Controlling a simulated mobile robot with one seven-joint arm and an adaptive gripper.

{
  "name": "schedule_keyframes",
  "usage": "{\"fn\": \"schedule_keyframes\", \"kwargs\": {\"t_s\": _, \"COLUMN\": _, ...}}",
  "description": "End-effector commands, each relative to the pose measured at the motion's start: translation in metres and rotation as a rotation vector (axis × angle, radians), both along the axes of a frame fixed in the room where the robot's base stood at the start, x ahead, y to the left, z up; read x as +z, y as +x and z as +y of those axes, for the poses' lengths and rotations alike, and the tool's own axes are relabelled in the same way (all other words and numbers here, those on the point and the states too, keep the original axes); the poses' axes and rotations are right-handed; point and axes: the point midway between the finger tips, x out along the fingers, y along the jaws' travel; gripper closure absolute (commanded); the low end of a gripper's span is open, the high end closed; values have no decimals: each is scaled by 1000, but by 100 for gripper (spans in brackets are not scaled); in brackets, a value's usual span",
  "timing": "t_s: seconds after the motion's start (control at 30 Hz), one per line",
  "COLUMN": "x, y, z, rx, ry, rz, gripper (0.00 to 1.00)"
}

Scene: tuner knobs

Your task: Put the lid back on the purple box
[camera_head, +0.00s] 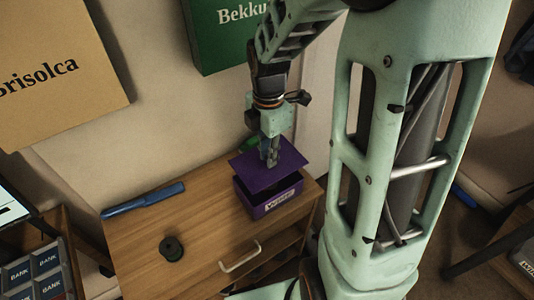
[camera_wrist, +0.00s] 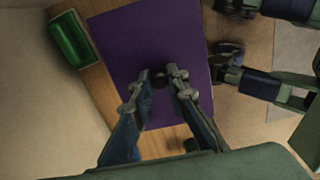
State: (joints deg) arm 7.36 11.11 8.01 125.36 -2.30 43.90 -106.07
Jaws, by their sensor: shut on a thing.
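The purple box (camera_head: 268,206) stands on the wooden cabinet top near its right side, with a white label on its front. Its dark inside shows under the lid. The flat purple lid (camera_head: 262,170) is held just above the box, tilted and apart from it at least at the front. It also fills the middle of the wrist view (camera_wrist: 150,38). My gripper (camera_head: 271,162) points down and is shut on the lid's small dark knob (camera_wrist: 159,81), which sits between the fingertips (camera_wrist: 160,76). In the wrist view the lid hides the box.
The wooden cabinet top (camera_head: 150,228) has free room in its middle. A green object (camera_wrist: 70,39) lies behind the lid, close to the wall.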

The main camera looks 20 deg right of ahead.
Motion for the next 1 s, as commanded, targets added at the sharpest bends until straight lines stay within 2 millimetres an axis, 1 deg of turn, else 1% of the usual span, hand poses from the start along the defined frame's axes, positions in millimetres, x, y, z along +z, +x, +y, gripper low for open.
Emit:
{"fn": "schedule_keyframes", "kwargs": {"t_s": 0.33, "x": 1, "y": 0, "z": 0, "rx": -1, "ry": 0, "rz": -1, "gripper": 100}}
{"fn": "schedule_keyframes", "kwargs": {"t_s": 1.0, "x": -50, "y": 0, "z": 0, "rx": 0, "ry": 0, "rz": 0, "gripper": 100}}
